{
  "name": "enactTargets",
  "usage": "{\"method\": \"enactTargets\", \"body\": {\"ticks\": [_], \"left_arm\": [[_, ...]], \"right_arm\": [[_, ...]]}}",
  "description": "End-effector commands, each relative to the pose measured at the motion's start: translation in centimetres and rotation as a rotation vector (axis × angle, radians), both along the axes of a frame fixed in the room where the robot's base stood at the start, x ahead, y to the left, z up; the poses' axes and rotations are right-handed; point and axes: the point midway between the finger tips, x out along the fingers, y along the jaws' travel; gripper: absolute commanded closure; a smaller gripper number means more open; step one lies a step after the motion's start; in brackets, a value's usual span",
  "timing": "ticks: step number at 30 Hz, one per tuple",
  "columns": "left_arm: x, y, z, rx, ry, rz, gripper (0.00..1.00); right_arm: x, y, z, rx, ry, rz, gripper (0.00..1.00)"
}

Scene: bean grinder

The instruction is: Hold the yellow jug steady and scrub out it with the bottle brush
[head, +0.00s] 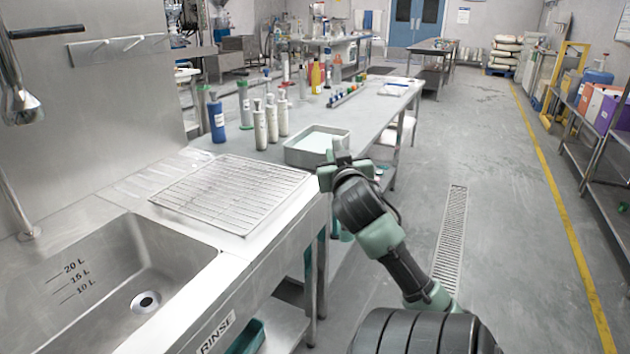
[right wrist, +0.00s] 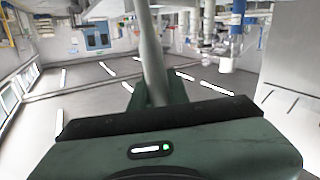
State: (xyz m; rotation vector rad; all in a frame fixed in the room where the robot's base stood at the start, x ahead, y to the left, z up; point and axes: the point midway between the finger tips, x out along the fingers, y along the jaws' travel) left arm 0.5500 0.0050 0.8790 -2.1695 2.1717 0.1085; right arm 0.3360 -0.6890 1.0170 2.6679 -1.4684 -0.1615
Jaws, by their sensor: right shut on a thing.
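My right gripper (head: 338,160) is above the right edge of the steel counter, beside the grey tray, and its jaws are hard to see there. In the right wrist view its dark green fingers (right wrist: 152,97) are shut on a slim grey-green rod (right wrist: 150,45). The rod may be the bottle brush's handle; no bristles show. I cannot pick out the yellow jug for sure; a small yellow container (head: 315,76) stands far back on the long table. My left gripper is not in view.
A sink (head: 110,285) is at the lower left, with a wire rack (head: 232,192) on the counter behind it. A grey tray (head: 313,150), a blue bottle (head: 217,120) and several pale bottles (head: 260,128) stand beyond. The floor (head: 500,180) at right is clear.

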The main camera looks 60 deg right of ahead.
Motion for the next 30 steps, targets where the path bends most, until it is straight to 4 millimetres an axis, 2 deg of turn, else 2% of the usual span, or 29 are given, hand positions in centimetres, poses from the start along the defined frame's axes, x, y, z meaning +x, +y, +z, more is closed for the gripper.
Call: {"method": "enactTargets", "body": {"ticks": [1,4,9,12,16,19,23,26,30], "left_arm": [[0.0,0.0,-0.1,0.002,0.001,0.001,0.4],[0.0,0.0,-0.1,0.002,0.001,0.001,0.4],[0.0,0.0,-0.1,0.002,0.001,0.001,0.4],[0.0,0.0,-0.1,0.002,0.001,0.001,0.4],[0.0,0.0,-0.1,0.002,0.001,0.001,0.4],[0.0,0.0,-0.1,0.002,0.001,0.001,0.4],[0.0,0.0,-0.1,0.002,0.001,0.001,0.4],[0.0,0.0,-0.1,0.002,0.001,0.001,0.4],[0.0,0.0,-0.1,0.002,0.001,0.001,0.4]], "right_arm": [[-0.9,-1.0,2.3,-0.005,-0.014,-0.06,1.0],[-3.3,-2.8,4.8,0.003,-0.027,-0.178,1.0],[-6.8,-4.5,6.8,0.011,-0.037,-0.328,1.0],[-8.3,-5.1,7.3,0.011,-0.042,-0.396,1.0],[-8.5,-5.2,8.1,0.009,-0.046,-0.438,1.0],[-6.9,-4.4,9.2,0.005,-0.052,-0.418,1.0],[-3.9,-2.9,11.0,0.003,-0.056,-0.347,1.0],[-1.2,-1.4,12.6,0.004,-0.06,-0.274,1.0],[2.9,1.7,15.7,0.005,-0.066,-0.134,1.0]]}}
